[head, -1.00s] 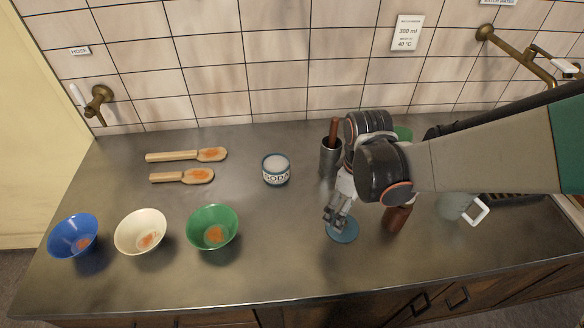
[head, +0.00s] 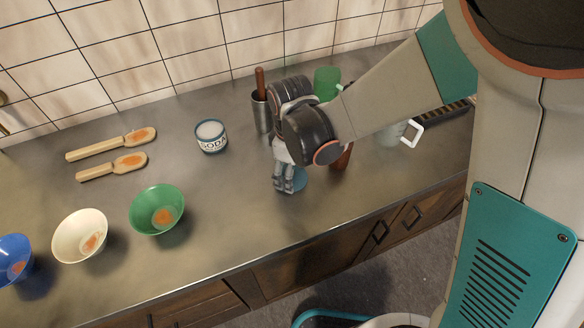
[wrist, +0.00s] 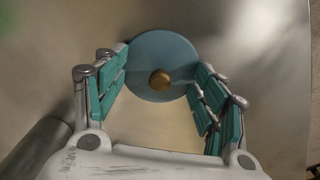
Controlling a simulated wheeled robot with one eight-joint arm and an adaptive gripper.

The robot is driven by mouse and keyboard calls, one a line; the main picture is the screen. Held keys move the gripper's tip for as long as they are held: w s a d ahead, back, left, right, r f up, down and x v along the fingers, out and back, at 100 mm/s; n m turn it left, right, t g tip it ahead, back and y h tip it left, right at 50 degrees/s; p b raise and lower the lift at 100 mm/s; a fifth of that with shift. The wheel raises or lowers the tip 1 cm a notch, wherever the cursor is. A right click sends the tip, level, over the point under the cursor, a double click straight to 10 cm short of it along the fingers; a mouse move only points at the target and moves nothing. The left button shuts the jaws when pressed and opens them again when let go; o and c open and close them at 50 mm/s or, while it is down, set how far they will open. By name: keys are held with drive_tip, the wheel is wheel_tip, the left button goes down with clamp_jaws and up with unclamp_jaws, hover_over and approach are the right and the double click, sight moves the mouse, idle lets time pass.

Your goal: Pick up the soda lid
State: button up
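The soda lid is a flat blue disc with a round brass knob. It lies on the steel counter, and it shows in the wrist view (wrist: 165,52) just beyond and between the fingertips. In the head view the lid (head: 299,180) is partly hidden by my gripper (head: 284,188). My gripper points down at the lid. In the wrist view my gripper (wrist: 160,65) is open, with one finger on each side of the lid's near part and the knob between them. I cannot tell whether the fingers touch the lid. The soda jar (head: 211,137) stands uncovered to the left, with white powder inside.
A metal cup (head: 262,117) with a brown handle stands behind my gripper. A brown bottle (head: 343,158), a green cup (head: 326,83) and a white-handled jug (head: 393,133) are to the right. Green (head: 157,210), cream (head: 80,236) and blue bowls and two wooden spoons lie left.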

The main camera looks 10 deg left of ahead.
drive_tip(key=shift+c, duration=1.2)
